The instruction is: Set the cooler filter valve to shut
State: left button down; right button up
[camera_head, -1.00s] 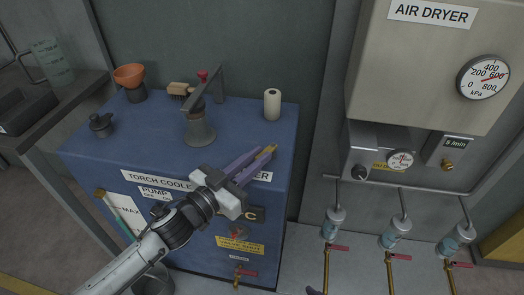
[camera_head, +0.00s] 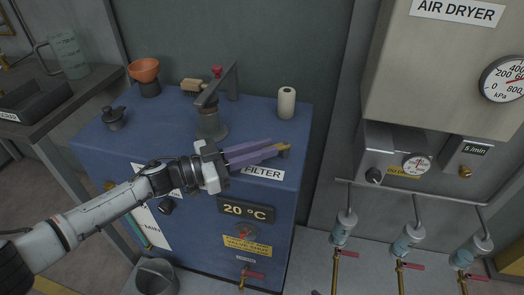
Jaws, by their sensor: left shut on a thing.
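The blue torch cooler (camera_head: 150,135) stands in the middle, with a FILTER label (camera_head: 262,173) on its upper front edge. My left gripper (camera_head: 284,148) reaches across the cooler's front, above that label. Its purple fingers are shut on a brass-coloured piece (camera_head: 287,153), of which only a small end shows at the fingertips. This piece lies where the filter valve seems to be; the fingers hide its body and setting. A small purple tip at the bottom edge, perhaps my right gripper (camera_head: 315,292), shows too little to tell its state.
On the cooler stand a grey lever fitting (camera_head: 211,120), a white roll (camera_head: 287,102), an orange funnel (camera_head: 145,70) and a brush (camera_head: 193,85). A red-handled tap (camera_head: 250,273) is low on its front. The air dryer (camera_head: 440,75) is at right.

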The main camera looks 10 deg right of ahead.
pick_arm(q)
jog(key=shift+w, duration=0.1)
jog(key=c, duration=1.7)
grip_release()
jog(key=v, duration=1)
jog(key=shift+a, duration=0.1)
